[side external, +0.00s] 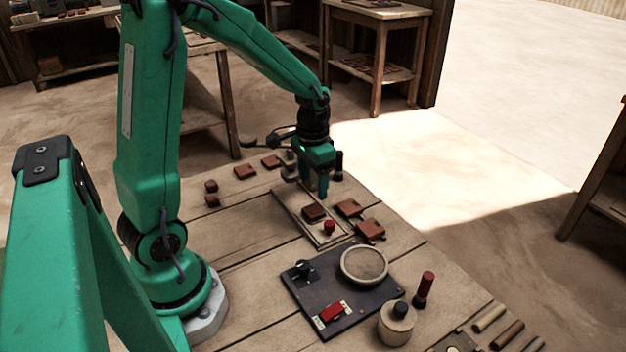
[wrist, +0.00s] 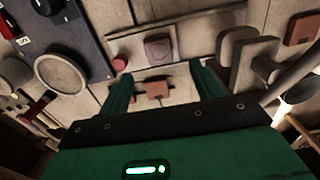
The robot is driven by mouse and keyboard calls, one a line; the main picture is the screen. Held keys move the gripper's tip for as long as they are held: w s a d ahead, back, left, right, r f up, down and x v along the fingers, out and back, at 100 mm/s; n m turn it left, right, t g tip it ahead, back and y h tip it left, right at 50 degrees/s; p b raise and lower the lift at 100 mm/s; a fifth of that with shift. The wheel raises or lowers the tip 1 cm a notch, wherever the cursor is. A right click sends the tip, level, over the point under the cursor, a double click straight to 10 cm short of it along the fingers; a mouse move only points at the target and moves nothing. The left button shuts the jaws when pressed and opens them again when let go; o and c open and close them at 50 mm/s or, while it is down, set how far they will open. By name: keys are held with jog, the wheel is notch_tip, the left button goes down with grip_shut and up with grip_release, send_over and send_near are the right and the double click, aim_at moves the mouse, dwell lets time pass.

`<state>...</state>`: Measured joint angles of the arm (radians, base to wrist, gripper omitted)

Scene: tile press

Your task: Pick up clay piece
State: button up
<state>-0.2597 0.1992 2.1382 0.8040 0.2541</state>
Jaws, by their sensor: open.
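My gripper (side external: 315,188) is open and empty, fingers pointing down, above the far end of a shallow wooden tray (side external: 290,208). In the wrist view its two green fingers (wrist: 162,74) stand apart, with a small reddish-brown piece (wrist: 157,90) showing between them, below and not held. A square brown clay block (side external: 314,212) lies in the tray and also shows in the wrist view (wrist: 159,47). Beside it stands a small red cylinder (side external: 329,227), seen left of the block in the wrist view (wrist: 119,63). I cannot tell whether the fingers touch anything.
Brown tiles lie right of the tray (side external: 349,207) and at the far left (side external: 245,171), near small brown blocks (side external: 211,186).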

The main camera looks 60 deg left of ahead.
aim_at(314, 210)
jog(key=shift+f, duration=0.15)
jog(key=shift+f, duration=1.2)
jog(key=shift+f, duration=0.1)
jog(key=shift+d+f, duration=0.15)
jog(key=shift+f, duration=2.35)
jog(key=shift+w, duration=0.1)
jog(key=c, duration=1.1)
jog(key=shift+o, duration=0.2)
jog(key=shift+r, duration=0.15)
